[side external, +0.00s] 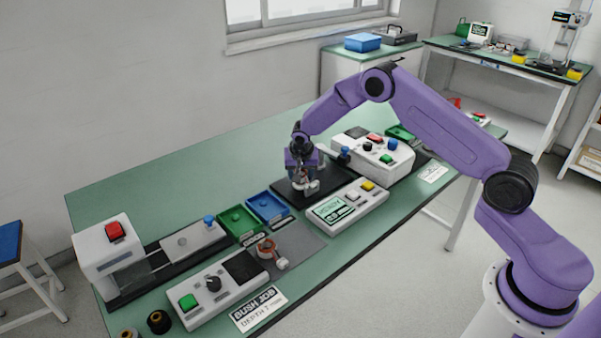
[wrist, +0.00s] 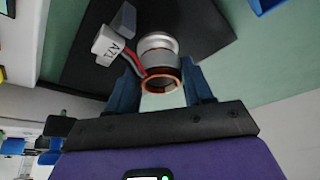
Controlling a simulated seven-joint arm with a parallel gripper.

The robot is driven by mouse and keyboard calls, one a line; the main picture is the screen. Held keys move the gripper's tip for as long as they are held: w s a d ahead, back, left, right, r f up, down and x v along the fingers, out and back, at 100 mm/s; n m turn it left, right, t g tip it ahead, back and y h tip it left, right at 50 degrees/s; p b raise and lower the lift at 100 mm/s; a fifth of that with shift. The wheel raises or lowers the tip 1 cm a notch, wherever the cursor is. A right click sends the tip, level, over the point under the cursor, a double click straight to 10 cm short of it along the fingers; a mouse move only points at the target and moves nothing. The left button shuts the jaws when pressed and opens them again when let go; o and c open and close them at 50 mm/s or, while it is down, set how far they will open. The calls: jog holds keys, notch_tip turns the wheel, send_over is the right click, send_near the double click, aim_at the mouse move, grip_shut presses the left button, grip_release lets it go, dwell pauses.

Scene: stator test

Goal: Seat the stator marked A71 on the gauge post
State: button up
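The stator marked A71 (wrist: 162,84) is a short ring with copper windings and a dark body. Its white tag (wrist: 107,46) reads A71 and hangs on a red and dark lead. My gripper (wrist: 161,72) has its two blue fingers on either side of the ring and appears shut on it. A silver round piece (wrist: 157,42), apparently the gauge post, lies just beyond the ring and in line with it. I cannot tell whether the ring is around it or apart. In the side view, my gripper (side external: 304,184) is low over a dark plate (side external: 285,193), hiding most of the stator.
A second copper stator (side external: 266,247) with a white tag sits on a grey mat at the front. Green (side external: 238,219) and blue (side external: 268,206) trays lie left of my gripper. A display box (side external: 347,205) stands in front, and a button box (side external: 372,153) stands to the right.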

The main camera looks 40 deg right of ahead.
jog(key=o, duration=0.4)
jog(key=shift+r, duration=0.1)
jog(key=v, duration=1.7)
jog(key=shift+a+r, duration=0.1)
jog(key=shift+r, duration=0.05)
